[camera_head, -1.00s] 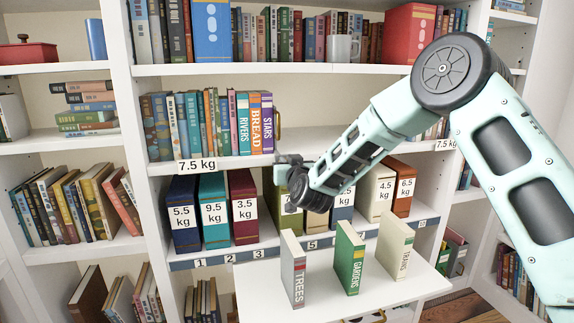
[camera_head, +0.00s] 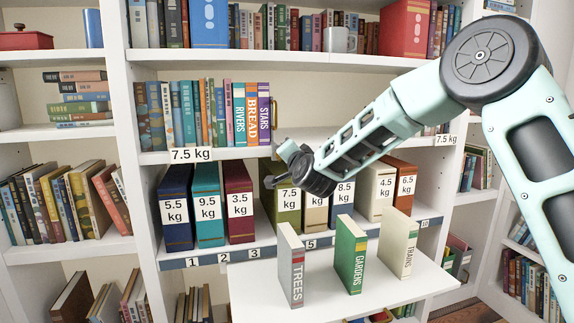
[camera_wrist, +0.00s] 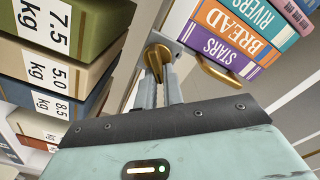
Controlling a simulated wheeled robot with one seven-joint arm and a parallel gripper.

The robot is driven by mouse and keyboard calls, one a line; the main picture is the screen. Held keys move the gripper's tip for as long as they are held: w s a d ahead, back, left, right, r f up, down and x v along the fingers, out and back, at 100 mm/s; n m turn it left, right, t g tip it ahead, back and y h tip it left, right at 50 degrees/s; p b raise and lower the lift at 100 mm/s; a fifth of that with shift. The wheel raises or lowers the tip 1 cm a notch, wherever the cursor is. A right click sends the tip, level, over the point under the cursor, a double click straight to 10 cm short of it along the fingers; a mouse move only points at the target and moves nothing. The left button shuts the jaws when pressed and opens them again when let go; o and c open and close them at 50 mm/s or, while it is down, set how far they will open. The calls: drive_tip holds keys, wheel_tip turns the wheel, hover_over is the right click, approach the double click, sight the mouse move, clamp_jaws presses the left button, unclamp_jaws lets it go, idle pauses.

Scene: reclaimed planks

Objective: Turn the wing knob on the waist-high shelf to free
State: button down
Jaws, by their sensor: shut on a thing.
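My gripper (camera_wrist: 160,88) is shut on a brass wing knob (camera_wrist: 157,50), which shows between and just beyond the fingertips in the wrist view. The knob cannot be made out in the head view. I cannot read any marking for free on it.
A brass bookend (camera_wrist: 217,72) stands beside the STARS book (camera_head: 264,113), close to the fingers. Weight-labelled books line the shelf below. TREES (camera_head: 291,265), GARDENS (camera_head: 350,255) and TRAINS (camera_head: 398,244) stand on the pull-out board (camera_head: 325,295).

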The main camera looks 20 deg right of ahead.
drive_tip(key=shift+d+f+m+b, duration=0.1)
drive_tip(key=shift+f+m+b, duration=0.1)
drive_tip(key=shift+m+b, duration=1.1)
drive_tip(key=shift+f+m+b, duration=0.15)
drive_tip(key=shift+m+b, duration=1)
drive_tip(key=shift+m, duration=0.15)
drive_tip(key=shift+d+f+m+b, duration=0.1)
drive_tip(key=shift+f+m+b, duration=0.1)
drive_tip(key=shift+m+b, duration=1.1)
drive_tip(key=c, duration=1.5)
unclamp_jaws()
drive_tip(key=s, duration=1.7)
drive_tip(key=shift+s, duration=0.2)
